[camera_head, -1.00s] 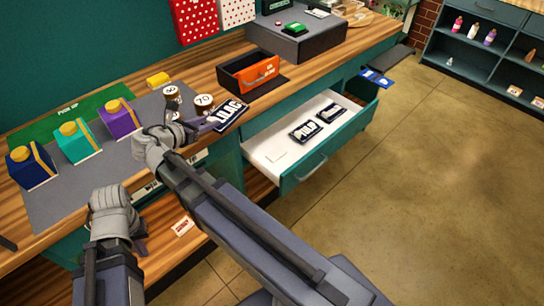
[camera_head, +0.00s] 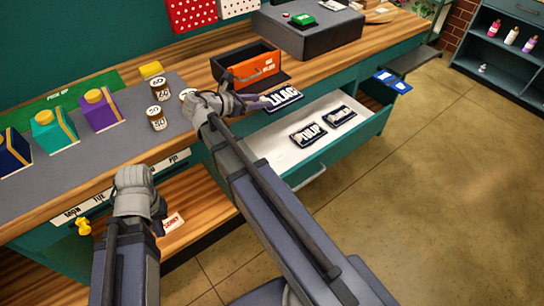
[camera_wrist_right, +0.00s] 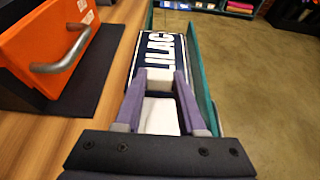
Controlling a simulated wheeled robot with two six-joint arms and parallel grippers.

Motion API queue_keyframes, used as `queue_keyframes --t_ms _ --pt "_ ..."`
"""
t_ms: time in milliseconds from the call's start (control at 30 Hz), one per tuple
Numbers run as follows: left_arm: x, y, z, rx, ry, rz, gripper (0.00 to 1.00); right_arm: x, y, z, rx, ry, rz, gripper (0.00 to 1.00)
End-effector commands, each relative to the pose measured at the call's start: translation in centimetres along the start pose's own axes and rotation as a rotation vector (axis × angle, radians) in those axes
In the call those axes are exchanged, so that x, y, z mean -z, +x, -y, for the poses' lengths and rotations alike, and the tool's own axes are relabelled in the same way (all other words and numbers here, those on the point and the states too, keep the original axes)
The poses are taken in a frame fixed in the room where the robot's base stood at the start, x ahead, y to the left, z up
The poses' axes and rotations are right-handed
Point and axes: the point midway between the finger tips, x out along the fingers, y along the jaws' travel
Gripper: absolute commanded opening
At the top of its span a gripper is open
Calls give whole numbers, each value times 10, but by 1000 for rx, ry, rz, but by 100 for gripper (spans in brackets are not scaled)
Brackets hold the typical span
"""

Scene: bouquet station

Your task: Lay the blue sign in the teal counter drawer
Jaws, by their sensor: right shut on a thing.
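My right gripper (camera_head: 258,103) is shut on the dark blue LILAC sign (camera_head: 283,98) and holds it by its near edge. The sign also shows in the right wrist view (camera_wrist_right: 153,62), between the fingertips. It is over the back edge of the open teal counter drawer (camera_head: 345,150), partly above its white floor. Two similar dark blue signs, one reading TULIP (camera_head: 308,135) and a smaller-looking one (camera_head: 341,116), lie in the drawer. My left gripper (camera_head: 158,208) hangs in front of the counter at the lower left, its fingers mostly hidden by the hand.
An orange-fronted box (camera_head: 252,68) stands on the counter just behind the sign. A bright blue card (camera_head: 393,82) is beyond the drawer. The drawer's front right floor is clear.

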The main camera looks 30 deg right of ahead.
Motion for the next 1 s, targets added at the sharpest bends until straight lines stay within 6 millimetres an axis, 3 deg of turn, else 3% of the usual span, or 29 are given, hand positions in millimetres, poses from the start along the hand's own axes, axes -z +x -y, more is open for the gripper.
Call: queue_keyframes --t_ms 267,1000 --pt "2 37 -4 0 0 0 0 34 14 0 -1 0 1 0" --pt "10 172 -16 0 1 0 0 160 66 0 -1 -1 1 0"
